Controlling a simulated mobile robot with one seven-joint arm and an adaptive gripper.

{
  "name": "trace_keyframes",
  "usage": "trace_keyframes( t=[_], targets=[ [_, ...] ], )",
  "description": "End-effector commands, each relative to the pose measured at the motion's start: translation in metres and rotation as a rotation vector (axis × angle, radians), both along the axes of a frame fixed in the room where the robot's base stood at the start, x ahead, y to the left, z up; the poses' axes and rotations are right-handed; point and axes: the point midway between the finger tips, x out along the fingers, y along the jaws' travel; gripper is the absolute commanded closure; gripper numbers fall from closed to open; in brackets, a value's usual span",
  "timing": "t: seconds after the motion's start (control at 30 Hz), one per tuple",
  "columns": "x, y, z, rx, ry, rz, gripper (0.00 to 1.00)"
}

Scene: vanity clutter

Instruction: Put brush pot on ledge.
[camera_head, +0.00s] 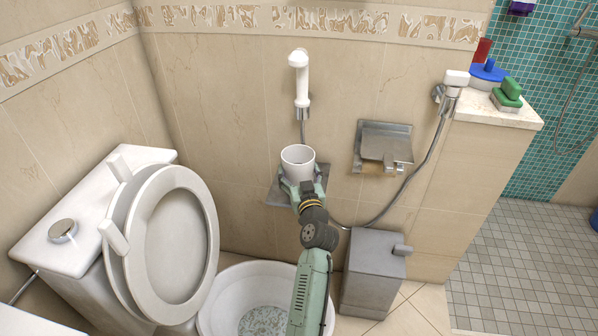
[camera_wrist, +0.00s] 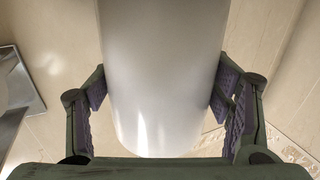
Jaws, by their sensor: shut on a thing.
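The brush pot is a plain white cup (camera_head: 298,156), upright, in front of the tiled wall at the middle of the head view. My gripper (camera_head: 305,184) is shut on its lower part, one finger on each side. In the wrist view the pot (camera_wrist: 162,75) fills the middle between the finger pads of my gripper (camera_wrist: 165,97). A pale stone ledge (camera_head: 515,118) tops the low wall at the right, well apart from the pot. A small grey shelf (camera_head: 277,197) shows behind and below the pot; I cannot tell whether they touch.
A paper holder (camera_head: 385,143), bin (camera_head: 372,272), tub (camera_head: 225,300) and toilet (camera_head: 170,240) are nearby.

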Motion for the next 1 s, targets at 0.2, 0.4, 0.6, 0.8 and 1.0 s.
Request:
trace_keyframes(
  t=[0.2,0.4,0.6,0.8,1.0],
  targets=[
    [0.0,0.0,-0.002,0.0,0.0,0.0,0.21],
    [0.0,0.0,-0.002,0.0,0.0,0.0,0.08],
    [0.0,0.0,-0.002,0.0,0.0,0.0,0.07],
    [0.0,0.0,0.001,0.0,0.0,0.0,0.07],
    [-0.028,-0.006,-0.003,-0.003,0.0,-0.001,0.07]
  ],
)
